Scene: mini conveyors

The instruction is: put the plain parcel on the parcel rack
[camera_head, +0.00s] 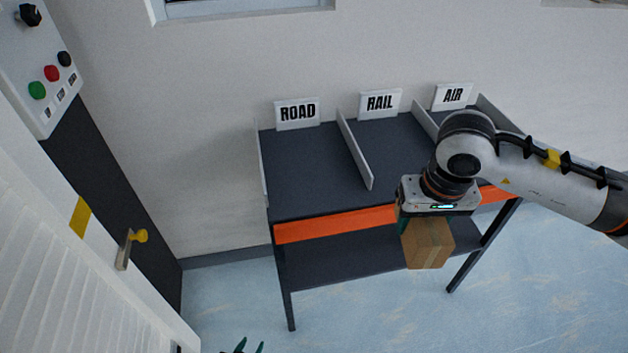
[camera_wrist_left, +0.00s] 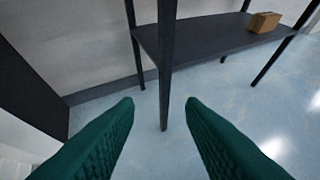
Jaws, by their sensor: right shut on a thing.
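The plain brown parcel (camera_head: 428,246) hangs beneath my right gripper (camera_head: 426,218), which is shut on it in front of the rack's orange front edge. The parcel rack (camera_head: 315,180) has a dark top with ROAD, RAIL and AIR bays, split by upright dividers, and a lower shelf. A brown box (camera_wrist_left: 264,22) shows at the upper right in the left wrist view, against the lower shelf (camera_wrist_left: 225,35); I cannot tell if it touches it. My left gripper (camera_wrist_left: 160,105) is open and empty, low in front of a rack leg; its tips (camera_head: 241,346) show at the bottom of the head view.
The ROAD sign (camera_head: 297,112), RAIL sign (camera_head: 380,103) and AIR sign (camera_head: 453,96) stand at the back. The visible bay surfaces are bare; my right arm hides part of the AIR bay. A control panel (camera_head: 45,75) and yellow-knobbed lever (camera_head: 139,236) are at the left.

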